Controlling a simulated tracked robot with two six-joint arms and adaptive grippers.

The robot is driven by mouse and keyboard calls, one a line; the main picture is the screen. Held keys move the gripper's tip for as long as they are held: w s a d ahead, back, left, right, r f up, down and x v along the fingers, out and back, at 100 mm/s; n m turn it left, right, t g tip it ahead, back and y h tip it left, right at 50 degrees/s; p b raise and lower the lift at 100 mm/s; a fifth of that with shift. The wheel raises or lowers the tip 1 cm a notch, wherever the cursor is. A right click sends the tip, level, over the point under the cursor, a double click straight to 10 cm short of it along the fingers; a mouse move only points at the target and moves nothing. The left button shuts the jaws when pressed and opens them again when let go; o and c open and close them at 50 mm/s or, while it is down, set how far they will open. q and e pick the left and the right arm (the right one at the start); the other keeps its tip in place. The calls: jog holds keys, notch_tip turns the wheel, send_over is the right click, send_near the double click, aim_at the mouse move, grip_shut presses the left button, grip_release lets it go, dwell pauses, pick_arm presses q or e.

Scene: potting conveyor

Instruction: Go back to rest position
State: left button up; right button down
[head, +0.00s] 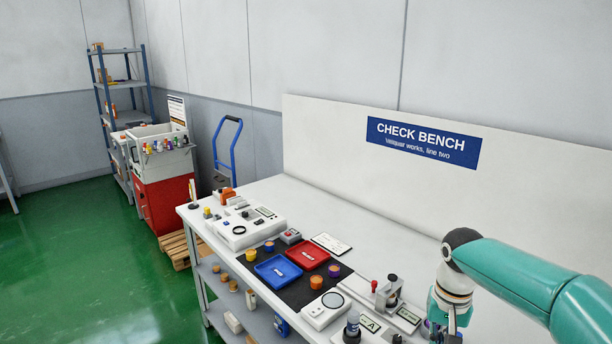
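My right arm (545,285) comes in from the right over the white bench (345,235). My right gripper (445,333) hangs down at the bottom edge, right of the small press-like device (388,292). Its fingertips are cut off or hidden, so I cannot tell whether it is open or shut, or whether it holds the purple piece (425,328) beside it. My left gripper and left arm are not in view.
On the bench are a blue tray (262,272) and a red tray (296,254) on a dark mat, with several orange and purple pieces around. A white device (250,230) stands at left. A tall board (340,140) backs the bench; its rear strip is clear.

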jog(key=s+a+f+y, duration=0.1)
jog(key=s+a+f, duration=0.3)
jog(key=s+f, duration=0.3)
jog(key=s+a+f+n+y, duration=0.1)
jog(key=s+a+f, duration=0.4)
jog(key=f, duration=0.9)
jog(key=s+a+f+y, duration=0.2)
jog(key=s+a+f, duration=0.2)
jog(key=s+f, duration=0.6)
jog(key=shift+s+a+f+n+t, duration=0.3)
jog(key=shift+s+a+f, duration=0.1)
jog(key=shift+s, duration=0.2)
